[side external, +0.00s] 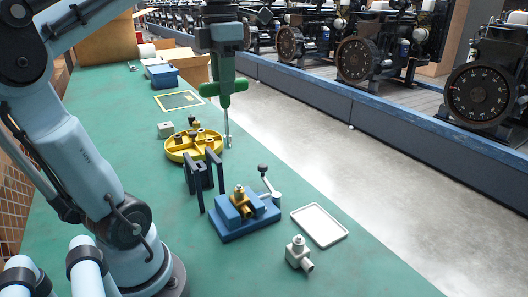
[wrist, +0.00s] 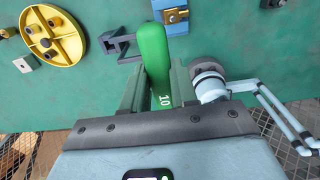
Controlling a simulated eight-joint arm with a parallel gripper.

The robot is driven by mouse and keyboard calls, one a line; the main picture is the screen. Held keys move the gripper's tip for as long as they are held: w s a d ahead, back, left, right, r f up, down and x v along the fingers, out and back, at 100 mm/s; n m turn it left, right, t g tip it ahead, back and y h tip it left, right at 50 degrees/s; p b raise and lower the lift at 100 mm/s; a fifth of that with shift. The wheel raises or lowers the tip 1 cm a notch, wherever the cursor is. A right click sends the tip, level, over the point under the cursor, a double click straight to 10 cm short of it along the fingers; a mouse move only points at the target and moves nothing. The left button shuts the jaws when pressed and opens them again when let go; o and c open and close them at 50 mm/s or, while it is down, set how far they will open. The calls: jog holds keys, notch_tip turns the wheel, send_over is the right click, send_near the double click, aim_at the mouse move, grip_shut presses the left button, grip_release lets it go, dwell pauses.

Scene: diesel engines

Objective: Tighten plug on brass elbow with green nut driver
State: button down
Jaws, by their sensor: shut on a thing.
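The green nut driver (side external: 224,89) is held upright, its metal shaft pointing down, in the side view. My gripper (side external: 223,74) is shut on its green handle, which is marked 10 in the wrist view (wrist: 155,60). The driver tip appears above the bench, behind the blue vise (side external: 232,226) and apart from it. The brass elbow (side external: 240,196) sits upright in the vise; brass also shows in the wrist view (wrist: 176,15). I cannot tell how the plug sits on the elbow.
A dark rack (side external: 203,180) stands left of the vise. A yellow divided tray (side external: 176,157) with small parts lies behind it. A white tray (side external: 319,226) and a grey elbow fitting (side external: 298,253) are at the front right. The vise's lever (side external: 268,183) sticks up.

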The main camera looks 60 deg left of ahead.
jog(key=d+f, duration=0.3)
jog(key=f, duration=0.4)
jog(key=shift+w+d, duration=0.2)
jog(key=shift+w, duration=0.1)
dwell(0.6)
jog(key=shift+f, duration=0.55)
dwell(0.5)
jog(key=shift+f, duration=0.4)
dwell(0.9)
